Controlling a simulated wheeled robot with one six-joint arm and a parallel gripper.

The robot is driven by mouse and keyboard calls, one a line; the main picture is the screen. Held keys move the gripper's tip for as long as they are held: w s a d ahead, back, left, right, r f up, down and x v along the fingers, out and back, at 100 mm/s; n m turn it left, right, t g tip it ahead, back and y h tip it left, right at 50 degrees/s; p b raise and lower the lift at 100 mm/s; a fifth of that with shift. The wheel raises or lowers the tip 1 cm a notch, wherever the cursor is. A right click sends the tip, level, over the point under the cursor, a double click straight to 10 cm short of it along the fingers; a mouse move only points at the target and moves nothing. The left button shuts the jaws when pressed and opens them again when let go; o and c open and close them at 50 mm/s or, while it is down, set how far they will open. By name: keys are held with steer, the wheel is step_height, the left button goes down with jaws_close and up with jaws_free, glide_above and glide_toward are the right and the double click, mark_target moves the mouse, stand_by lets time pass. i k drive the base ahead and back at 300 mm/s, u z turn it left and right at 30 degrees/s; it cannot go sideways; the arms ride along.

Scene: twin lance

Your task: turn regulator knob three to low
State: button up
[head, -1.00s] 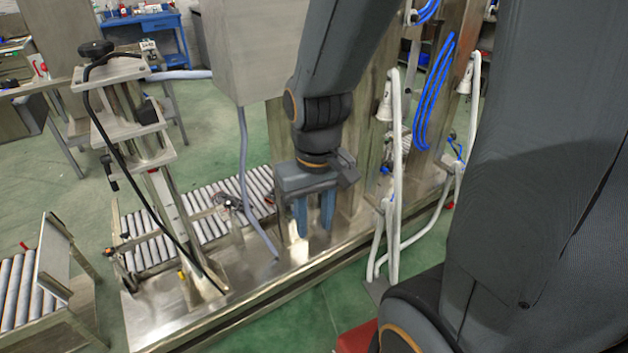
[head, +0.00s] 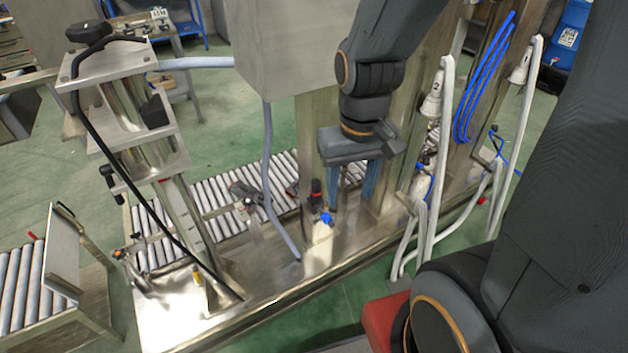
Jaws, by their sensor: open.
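A regulator (head: 317,193) with a black and red top and a blue fitting (head: 325,218) stands above the steel base, just left of my gripper. I cannot read a number or a setting on it. My gripper (head: 352,200) points down with its two blue fingers apart and nothing between them. Its left finger is close beside the regulator in the picture; I cannot tell whether they touch. Another small black and blue fitting (head: 496,138) shows on the post at the right, too small to identify as a knob.
A steel cabinet (head: 295,45) hangs at upper centre, with a grey hose (head: 268,170) below. White hoses and lances (head: 433,170) stand right of my gripper. A roller conveyor (head: 215,200) runs behind the steel base (head: 250,285). Green floor lies open in front.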

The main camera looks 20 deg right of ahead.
mark_target(315, 184)
steer(key=z, duration=0.35)
steer(key=k, duration=0.85)
steer(key=u, duration=0.25)
